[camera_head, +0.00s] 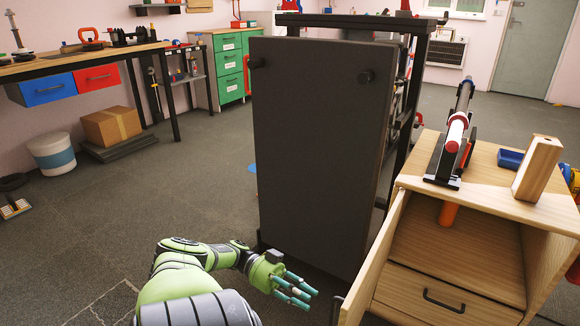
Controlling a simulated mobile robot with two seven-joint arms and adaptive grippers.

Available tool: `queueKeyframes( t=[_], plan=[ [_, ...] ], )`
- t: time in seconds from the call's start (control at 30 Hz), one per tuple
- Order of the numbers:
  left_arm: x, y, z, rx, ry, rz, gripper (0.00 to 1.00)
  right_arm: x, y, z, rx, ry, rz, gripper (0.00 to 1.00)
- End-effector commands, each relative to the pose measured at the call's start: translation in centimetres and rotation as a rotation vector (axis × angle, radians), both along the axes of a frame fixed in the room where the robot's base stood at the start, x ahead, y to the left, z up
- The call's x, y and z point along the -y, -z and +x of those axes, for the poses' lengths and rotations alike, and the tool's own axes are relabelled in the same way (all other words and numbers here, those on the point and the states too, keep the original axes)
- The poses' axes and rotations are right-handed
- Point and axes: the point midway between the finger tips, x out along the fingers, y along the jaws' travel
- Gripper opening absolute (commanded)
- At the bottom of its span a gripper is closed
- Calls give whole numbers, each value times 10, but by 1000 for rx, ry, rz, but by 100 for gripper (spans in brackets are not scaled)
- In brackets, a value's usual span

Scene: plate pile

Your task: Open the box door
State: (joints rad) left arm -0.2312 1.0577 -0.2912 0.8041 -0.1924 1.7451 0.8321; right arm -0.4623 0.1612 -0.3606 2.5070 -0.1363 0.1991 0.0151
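The wooden box (440,249) stands at the right, with an open front and a drawer with a dark handle low inside. Its wooden door (374,262) is swung out at the box's left side, seen nearly edge-on. A dark bit at the door's lower left (337,308) looks like its handle. My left gripper (305,297) is left of the door, with teal fingers spread and pointing right toward it. It appears empty and apart from the door. My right gripper is not in view.
A large dark panel (315,150) with two knobs stands upright behind my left gripper. A rod on a black stand (455,140), a wooden block (538,168) and a blue tray (510,158) sit on the box.

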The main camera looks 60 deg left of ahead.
Motion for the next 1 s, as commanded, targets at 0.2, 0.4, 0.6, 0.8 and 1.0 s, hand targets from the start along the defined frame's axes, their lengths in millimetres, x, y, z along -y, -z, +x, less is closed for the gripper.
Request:
queueKeyframes(
  t=[0.2,0.4,0.6,0.8,1.0],
  plan=[
    [-22,1,-11,1,-3,0,30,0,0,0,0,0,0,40],
    [-32,1,-17,1,-1,0,30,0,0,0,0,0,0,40],
    [-35,0,-20,0,-1,0,30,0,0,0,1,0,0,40],
    [-36,0,-20,0,0,-1,30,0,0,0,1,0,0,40],
    [-36,0,-20,-1,0,0,30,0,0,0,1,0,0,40]
  ],
)
